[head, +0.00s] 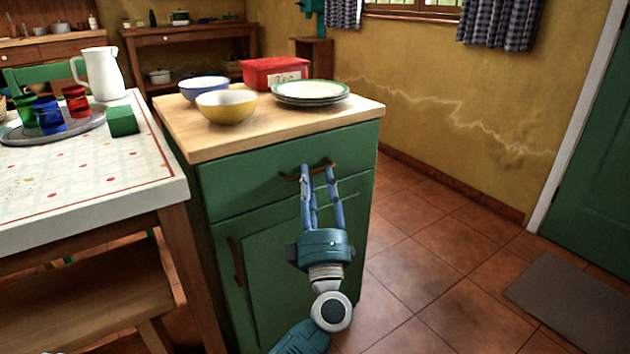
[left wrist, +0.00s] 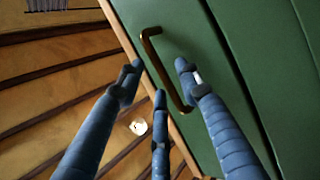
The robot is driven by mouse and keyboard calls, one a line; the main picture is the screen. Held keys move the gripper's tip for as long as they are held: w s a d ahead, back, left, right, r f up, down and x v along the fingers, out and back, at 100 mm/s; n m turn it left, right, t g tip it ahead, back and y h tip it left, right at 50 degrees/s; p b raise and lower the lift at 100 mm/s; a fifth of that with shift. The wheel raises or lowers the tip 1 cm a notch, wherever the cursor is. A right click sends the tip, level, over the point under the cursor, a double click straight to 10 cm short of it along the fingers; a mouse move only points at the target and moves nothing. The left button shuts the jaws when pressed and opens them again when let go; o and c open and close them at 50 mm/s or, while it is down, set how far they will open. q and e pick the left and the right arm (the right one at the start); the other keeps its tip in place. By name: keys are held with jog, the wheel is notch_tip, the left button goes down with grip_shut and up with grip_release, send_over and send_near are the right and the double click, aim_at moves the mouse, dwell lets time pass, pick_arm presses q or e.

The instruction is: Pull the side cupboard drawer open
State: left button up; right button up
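The green side cupboard (head: 225,235) has a drawer (head: 245,185) under its wooden top, and the drawer front looks flush with the cupboard. The brown bar handle (head: 291,178) is on the drawer front, partly hidden by my fingers. In the left wrist view the handle (left wrist: 165,68) shows as a bronze bar on the green front. My left gripper (head: 318,169) is at the handle with its blue fingers apart. In the left wrist view its fingertips (left wrist: 158,72) lie on either side of the bar; contact is unclear. My right gripper is in neither view.
Bowls (head: 226,107), stacked plates (head: 310,92) and a red tin (head: 274,72) stand on the cupboard top. A table (head: 100,180) with a white jug (head: 101,74) stands close on the left. The tiled floor (head: 430,270) to the right is clear, with a grey mat (head: 575,300).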

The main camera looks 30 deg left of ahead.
pick_arm(q)
jog(key=shift+w+a+r, duration=0.35)
jog(key=shift+w, duration=0.05)
grip_shut()
